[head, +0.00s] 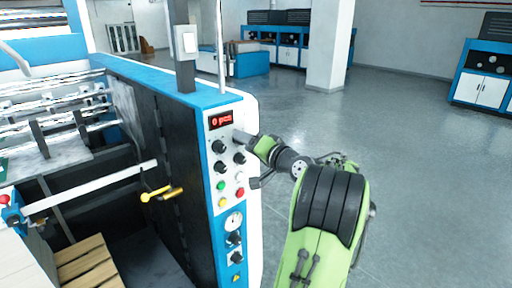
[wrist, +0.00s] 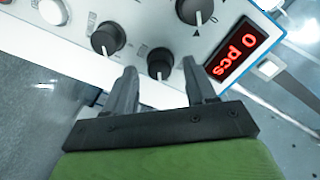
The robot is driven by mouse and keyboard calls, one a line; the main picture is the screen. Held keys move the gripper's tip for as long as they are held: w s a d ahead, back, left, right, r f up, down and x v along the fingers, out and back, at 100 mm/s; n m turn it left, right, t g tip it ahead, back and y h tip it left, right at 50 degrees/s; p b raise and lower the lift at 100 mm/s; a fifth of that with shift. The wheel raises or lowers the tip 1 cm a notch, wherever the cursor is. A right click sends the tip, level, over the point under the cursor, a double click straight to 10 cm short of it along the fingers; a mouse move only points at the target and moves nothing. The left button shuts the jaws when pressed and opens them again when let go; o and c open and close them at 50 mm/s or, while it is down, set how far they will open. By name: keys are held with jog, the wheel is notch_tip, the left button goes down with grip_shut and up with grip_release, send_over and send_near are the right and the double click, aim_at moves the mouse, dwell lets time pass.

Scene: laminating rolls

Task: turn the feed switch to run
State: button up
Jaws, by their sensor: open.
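The control panel (head: 227,190) is on the end of the blue and white machine, with a red "0 pcs" display (head: 221,119) and several black knobs. My gripper (wrist: 160,66) is open in front of the panel, and a small black knob (wrist: 160,60) lies between its fingertips in the wrist view. I cannot tell whether the fingers touch it. A second knob (wrist: 108,38) is to its left, and a larger knob (wrist: 196,9) with a white pointer is above right. Labels are too small to read, so I cannot tell which knob is the feed switch. In the head view the gripper hides part of the panel.
Below the knobs are green, red and yellow buttons (head: 221,185), a gauge (head: 234,221) and more knobs. A yellow-handled lever (head: 163,193) sticks out of the machine's left side. Open grey floor (head: 420,150) lies to the right, with a pillar (head: 331,45) behind.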

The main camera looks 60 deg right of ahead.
jog(key=f+b+v, duration=0.1)
jog(key=b+v, duration=0.1)
jog(key=v, duration=1.3)
jog(key=shift+s+r+b, duration=0.2)
jog(key=shift+r+b, duration=0.15)
jog(key=shift+r, duration=0.05)
jog(key=shift+w+a, duration=0.1)
jog(key=shift+a, duration=0.05)
